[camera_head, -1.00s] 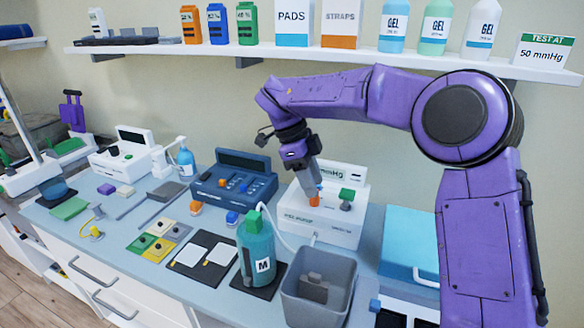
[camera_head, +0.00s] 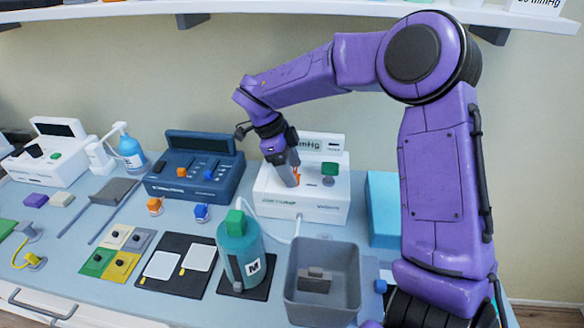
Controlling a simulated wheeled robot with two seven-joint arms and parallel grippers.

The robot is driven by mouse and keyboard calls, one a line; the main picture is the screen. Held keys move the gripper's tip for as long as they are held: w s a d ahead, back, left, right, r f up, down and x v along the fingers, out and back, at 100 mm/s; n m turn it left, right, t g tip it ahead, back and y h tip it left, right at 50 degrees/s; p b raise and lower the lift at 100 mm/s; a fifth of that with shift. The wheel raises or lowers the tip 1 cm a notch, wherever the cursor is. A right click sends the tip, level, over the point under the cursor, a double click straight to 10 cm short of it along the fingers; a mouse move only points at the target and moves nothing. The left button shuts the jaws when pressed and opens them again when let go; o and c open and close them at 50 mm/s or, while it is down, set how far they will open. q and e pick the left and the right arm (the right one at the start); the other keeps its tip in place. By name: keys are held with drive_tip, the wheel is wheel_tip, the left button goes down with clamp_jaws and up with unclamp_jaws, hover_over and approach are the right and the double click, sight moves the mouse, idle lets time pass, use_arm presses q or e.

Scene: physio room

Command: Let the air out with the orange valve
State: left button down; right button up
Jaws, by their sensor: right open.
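The white pump box (camera_head: 271,204) stands at the back of the bench, right of the middle, with an upright panel reading "mmHg" that my arm partly covers. The orange valve (camera_head: 297,174) is on top of the box, mostly hidden behind my right gripper. A green knob (camera_head: 330,169) stands on the same box to its right. My right gripper (camera_head: 290,181) points down at the orange valve, fingers open. I cannot tell whether they touch it. A thin white tube runs from the box's left side towards a green bottle (camera_head: 240,255) marked M. My left gripper is out of view.
A grey open bin (camera_head: 322,300) stands in front of the pump box, with a dark grey object inside. A blue control unit (camera_head: 194,180) is left of the box and a light blue block (camera_head: 383,208) is right of it. A shelf (camera_head: 400,10) runs above.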

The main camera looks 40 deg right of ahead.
drive_tip(key=shift+w+f, duration=0.25)
drive_tip(key=shift+f, duration=0.1)
drive_tip(key=shift+s+d+r, duration=0.1)
drive_tip(key=shift+s+r, duration=0.05)
drive_tip(key=shift+s, duration=0.25)
drive_tip(key=shift+s+r, duration=0.1)
drive_tip(key=shift+s, duration=0.05)
drive_tip(key=shift+c, duration=0.9)
drive_tip(key=c, duration=0.9)
